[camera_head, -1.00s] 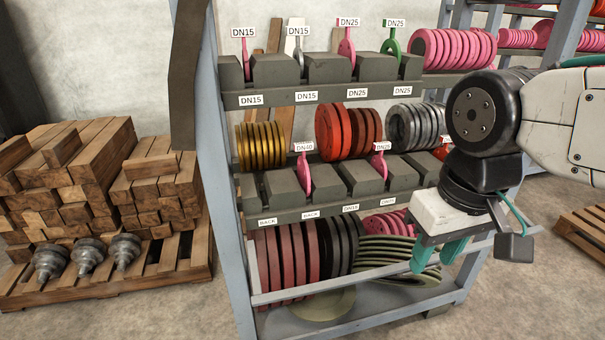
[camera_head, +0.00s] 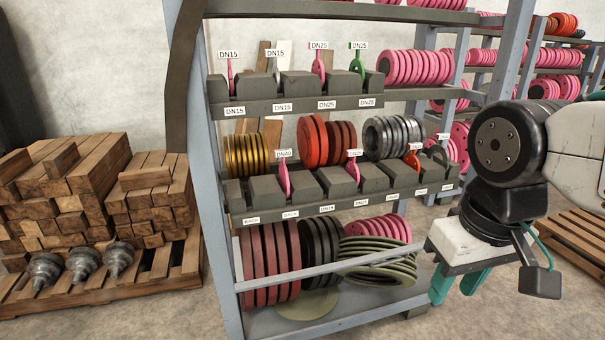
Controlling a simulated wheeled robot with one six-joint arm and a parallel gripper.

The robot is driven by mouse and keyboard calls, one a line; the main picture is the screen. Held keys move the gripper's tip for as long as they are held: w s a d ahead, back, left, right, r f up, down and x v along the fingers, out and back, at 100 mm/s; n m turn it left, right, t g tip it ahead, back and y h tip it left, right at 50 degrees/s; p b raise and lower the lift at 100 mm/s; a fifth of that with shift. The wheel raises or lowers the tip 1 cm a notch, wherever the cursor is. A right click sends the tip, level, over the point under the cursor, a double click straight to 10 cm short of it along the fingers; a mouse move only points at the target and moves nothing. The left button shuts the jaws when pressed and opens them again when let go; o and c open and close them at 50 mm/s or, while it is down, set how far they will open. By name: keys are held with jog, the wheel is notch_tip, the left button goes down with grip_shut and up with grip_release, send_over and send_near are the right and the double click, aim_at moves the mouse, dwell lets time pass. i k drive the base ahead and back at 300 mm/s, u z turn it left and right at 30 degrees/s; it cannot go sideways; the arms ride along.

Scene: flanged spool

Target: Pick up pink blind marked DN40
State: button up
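A pink blind (camera_head: 284,180) stands upright in a slot of the dark middle rack bar (camera_head: 310,187), toward its left end. Its white tag appears to read DN40. A second pink blind (camera_head: 352,170) stands further right in the same bar, with a tag that looks like DN25. My gripper (camera_head: 458,284) hangs at the lower right with its two teal fingers apart and nothing between them. It is right of the rack, well away from the DN40 blind and lower in the picture.
The upper bar (camera_head: 300,104) holds tagged blinds, two of them pink. A red blind (camera_head: 412,160) and a dark one stand at the middle bar's right. Flanges (camera_head: 270,262) fill the bottom shelf behind a rail. A blue-grey post (camera_head: 208,180) bounds the rack's left; floor is open in front.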

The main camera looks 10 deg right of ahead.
aim_at(285, 182)
jog(key=z, duration=0.15)
jog(key=i, duration=0.7)
jog(key=u, duration=0.7)
jog(key=i, duration=0.55)
jog(key=u, duration=0.65)
